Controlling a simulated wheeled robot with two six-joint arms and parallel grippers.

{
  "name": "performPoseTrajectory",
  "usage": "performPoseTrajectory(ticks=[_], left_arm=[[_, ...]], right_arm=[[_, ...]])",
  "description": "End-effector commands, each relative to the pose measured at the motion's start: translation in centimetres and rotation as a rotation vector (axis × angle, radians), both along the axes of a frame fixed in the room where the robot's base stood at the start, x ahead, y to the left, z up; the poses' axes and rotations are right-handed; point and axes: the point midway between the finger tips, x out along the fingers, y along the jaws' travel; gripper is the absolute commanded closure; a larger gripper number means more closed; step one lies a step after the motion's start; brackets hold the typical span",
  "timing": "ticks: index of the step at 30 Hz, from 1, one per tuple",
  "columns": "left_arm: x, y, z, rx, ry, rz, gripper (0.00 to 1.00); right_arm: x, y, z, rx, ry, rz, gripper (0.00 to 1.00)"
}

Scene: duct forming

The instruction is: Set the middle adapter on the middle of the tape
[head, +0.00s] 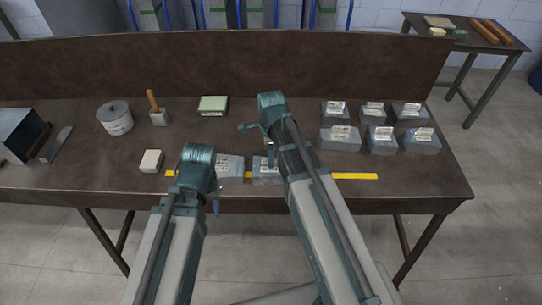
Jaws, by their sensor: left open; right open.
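A yellow tape strip (355,176) lies along the front of the brown table. Two grey adapters with white labels sit on it: one left of the middle (230,168), partly behind my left wrist, and one near the middle (266,173), partly covered by my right arm. I cannot tell whether a third is hidden behind the arms. My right gripper (258,141) is open above and behind the near-middle adapter, apart from it as far as I can see. My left gripper (213,198) is open at the table's front, beside the left adapter; its fingers are mostly hidden.
Several labelled grey adapters (381,140) stand in two rows at the right. A backboard (220,62) closes the rear.

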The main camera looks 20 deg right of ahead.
Motion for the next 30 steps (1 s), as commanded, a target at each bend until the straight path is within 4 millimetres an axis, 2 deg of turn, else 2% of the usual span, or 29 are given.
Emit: performPoseTrajectory(ticks=[8,24,30], left_arm=[[0.0,0.0,3.5,0.0,0.0,0.0,0.5],[0.0,0.0,11.7,0.0,0.0,-0.001,0.5],[0.0,0.0,13.3,0.0,0.0,-0.002,0.5]], right_arm=[[0.0,0.0,3.5,0.0,0.0,0.0,0.58],[0.0,0.0,11.7,0.0,0.0,0.0,0.58],[0.0,0.0,13.3,0.0,0.0,0.0,0.58]])
